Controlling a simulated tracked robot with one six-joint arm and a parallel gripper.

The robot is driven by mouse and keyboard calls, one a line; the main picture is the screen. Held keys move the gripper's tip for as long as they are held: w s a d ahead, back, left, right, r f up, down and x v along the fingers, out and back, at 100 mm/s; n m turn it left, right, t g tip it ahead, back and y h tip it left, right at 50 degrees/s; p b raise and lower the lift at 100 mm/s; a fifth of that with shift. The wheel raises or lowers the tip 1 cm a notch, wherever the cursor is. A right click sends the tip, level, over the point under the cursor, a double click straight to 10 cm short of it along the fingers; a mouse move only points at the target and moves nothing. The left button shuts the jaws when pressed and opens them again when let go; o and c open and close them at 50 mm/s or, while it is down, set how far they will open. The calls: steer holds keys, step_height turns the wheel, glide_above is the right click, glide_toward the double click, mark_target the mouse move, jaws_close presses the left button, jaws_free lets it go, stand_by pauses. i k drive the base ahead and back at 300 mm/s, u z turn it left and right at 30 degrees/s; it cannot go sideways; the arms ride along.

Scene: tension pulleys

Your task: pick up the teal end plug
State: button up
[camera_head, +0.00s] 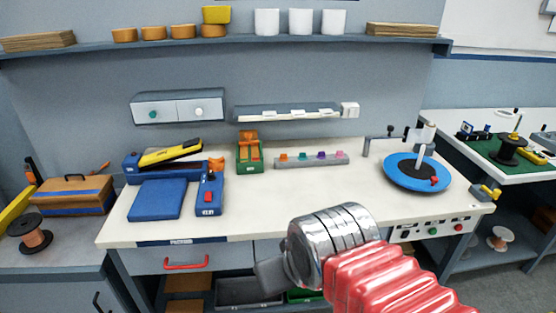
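A small teal end plug (302,155) sits in a light grey rack (312,162) on the white workbench. It stands between an orange plug (283,157) on its left and a purple plug (321,155) on its right. A pink plug (340,154) is at the rack's right end. My arm, with red bellows and a shiny metal ring, reaches in from the lower right. My gripper (269,273) shows only as a grey part left of the ring, low in front of the bench and well apart from the rack. Its fingers cannot be made out.
A green and orange fixture (249,151) stands left of the rack. A blue pad (155,199) and blue tools lie further left. A blue disc (417,171) with a post stands right. A shelf unit (288,111) hangs behind the rack.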

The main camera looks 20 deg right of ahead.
mark_target(302, 155)
steer(key=u, duration=0.45)
steer(key=i, duration=1)
steer(key=u, duration=0.05)
